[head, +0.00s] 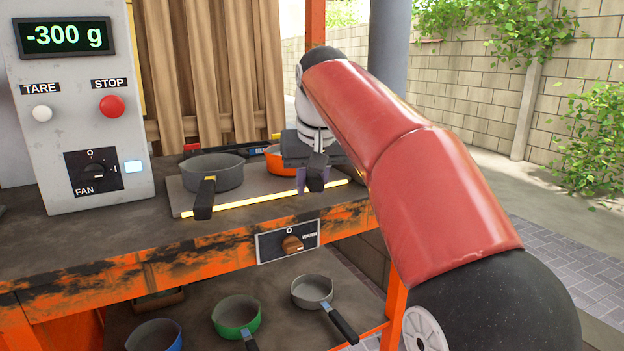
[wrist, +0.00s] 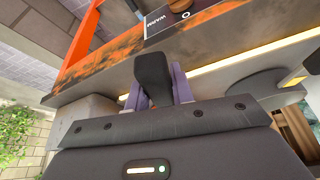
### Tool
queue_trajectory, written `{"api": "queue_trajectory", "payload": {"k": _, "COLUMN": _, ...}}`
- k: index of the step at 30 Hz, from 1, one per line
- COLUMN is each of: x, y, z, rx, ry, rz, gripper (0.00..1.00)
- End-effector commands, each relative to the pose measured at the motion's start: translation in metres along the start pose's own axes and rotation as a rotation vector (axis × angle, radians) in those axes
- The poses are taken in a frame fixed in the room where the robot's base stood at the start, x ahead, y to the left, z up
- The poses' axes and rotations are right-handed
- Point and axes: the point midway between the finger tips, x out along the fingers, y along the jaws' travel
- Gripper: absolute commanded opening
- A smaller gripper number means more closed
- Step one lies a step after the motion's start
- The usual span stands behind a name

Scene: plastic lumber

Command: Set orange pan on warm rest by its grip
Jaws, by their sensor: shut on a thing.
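The orange pan (head: 281,160) is on or just over the grey warm rest (head: 245,198), at its right part, mostly hidden behind my gripper. Whether its base touches the rest I cannot tell. My gripper (head: 313,179) is shut on the pan's black grip, which points toward the front edge. In the wrist view the black grip (wrist: 153,75) stands between the purple fingers of my gripper (wrist: 160,88). The pan's bowl is hidden there. The rest's front edge shows a glowing yellow strip.
A grey pan (head: 213,173) with a black grip sits on the left part of the rest. A control box (head: 75,100) reading -300 g stands at left. A WARM knob (head: 292,244) is on the bench front. Blue, green (head: 237,314) and grey (head: 312,290) pans lie on the lower shelf.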

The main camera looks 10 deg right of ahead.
Motion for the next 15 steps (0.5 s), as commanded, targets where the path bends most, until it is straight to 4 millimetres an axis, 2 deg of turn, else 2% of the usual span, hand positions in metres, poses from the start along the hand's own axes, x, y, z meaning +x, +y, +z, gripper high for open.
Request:
{"api": "queue_trajectory", "payload": {"k": 11, "x": 0.0010, "y": 0.0000, "z": 0.0006, "rx": 0.000, "ry": 0.006, "rz": 0.000, "gripper": 0.00}}
{"api": "queue_trajectory", "payload": {"k": 12, "x": 0.0010, "y": 0.0000, "z": 0.0006, "rx": 0.000, "ry": 0.005, "rz": 0.000, "gripper": 0.25}}
{"api": "queue_trajectory", "payload": {"k": 15, "x": 0.0013, "y": 0.0000, "z": 0.0007, "rx": 0.000, "ry": 0.005, "rz": 0.000, "gripper": 0.38}}
